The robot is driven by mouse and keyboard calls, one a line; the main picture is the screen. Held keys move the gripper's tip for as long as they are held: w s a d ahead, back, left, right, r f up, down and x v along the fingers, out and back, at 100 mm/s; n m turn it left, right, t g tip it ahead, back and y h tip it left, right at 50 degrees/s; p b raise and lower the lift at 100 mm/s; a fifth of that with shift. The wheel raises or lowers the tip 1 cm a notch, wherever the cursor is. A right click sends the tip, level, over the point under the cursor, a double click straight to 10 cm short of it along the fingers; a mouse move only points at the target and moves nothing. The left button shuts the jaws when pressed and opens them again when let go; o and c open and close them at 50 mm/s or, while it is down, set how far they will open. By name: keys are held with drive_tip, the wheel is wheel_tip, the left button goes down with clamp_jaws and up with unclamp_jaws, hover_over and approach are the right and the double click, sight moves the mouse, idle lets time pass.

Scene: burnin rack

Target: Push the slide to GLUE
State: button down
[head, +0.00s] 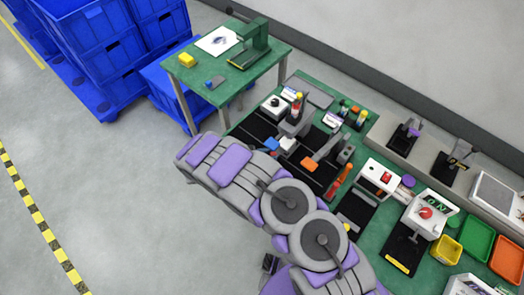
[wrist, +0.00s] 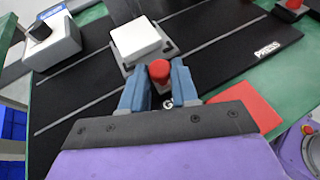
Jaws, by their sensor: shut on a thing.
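In the wrist view, my gripper (wrist: 158,82) is shut on a red knob (wrist: 159,70), with one blue-grey finger on each side. Just beyond the knob, a white square block (wrist: 140,40) sits on a grey carriage (wrist: 168,48) on a black mat (wrist: 75,97). The mat has pale lines running across it. A white letter G (wrist: 167,103) shows between the fingers; the rest of that label is hidden. A PRESS label (wrist: 267,49) is at the mat's right. In the head view, my gripper (head: 271,145) is beside the white block (head: 288,144); the knob is hidden there.
A light box with a dark knob (wrist: 48,42) stands left of the mat, and a red flat piece (wrist: 247,103) lies at the right.

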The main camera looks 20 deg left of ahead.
drive_tip(key=shift+s+d, duration=0.2)
drive_tip(key=shift+d, duration=0.1)
drive_tip(key=shift+f, duration=0.1)
drive_tip(key=c, duration=0.9)
unclamp_jaws()
drive_tip(key=shift+a, duration=0.15)
drive_tip(key=p+v, duration=0.2)
drive_tip(key=v, duration=1.5)
drive_tip(key=shift+s+a+f, duration=0.1)
drive_tip(key=shift+a, duration=0.15)
